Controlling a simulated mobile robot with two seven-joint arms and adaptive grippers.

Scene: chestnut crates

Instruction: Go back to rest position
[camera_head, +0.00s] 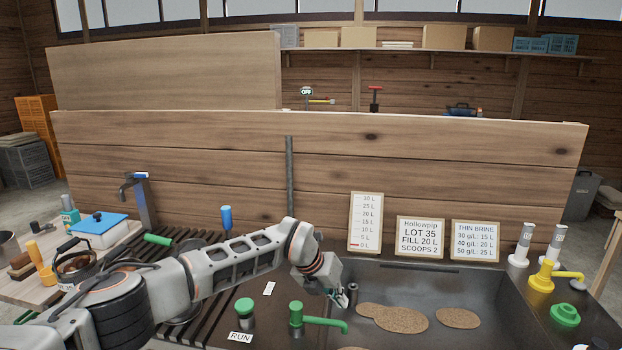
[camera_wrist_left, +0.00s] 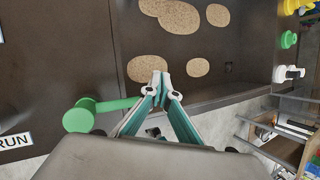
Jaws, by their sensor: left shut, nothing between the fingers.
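My left arm (camera_head: 225,275) reaches in from the left across the slatted rack, its gripper (camera_head: 343,297) over the left edge of the dark sink basin. In the left wrist view the gripper (camera_wrist_left: 161,80) is shut, its green-lined fingers meeting at the tips with nothing between them. Below the fingers in that view is the basin floor with several flat cork-coloured discs (camera_wrist_left: 178,17). The green-handled tap (camera_head: 322,321) is close below the gripper in the head view. My right gripper is not in view.
A green knob (camera_head: 244,306) stands by a RUN label (camera_head: 240,337). A blue-topped lever (camera_head: 226,217) and a tall grey post (camera_head: 290,178) rise behind the arm. Signs (camera_head: 420,237) lean on the back boards. Yellow valve (camera_head: 545,275) and green knob (camera_head: 565,314) are at right.

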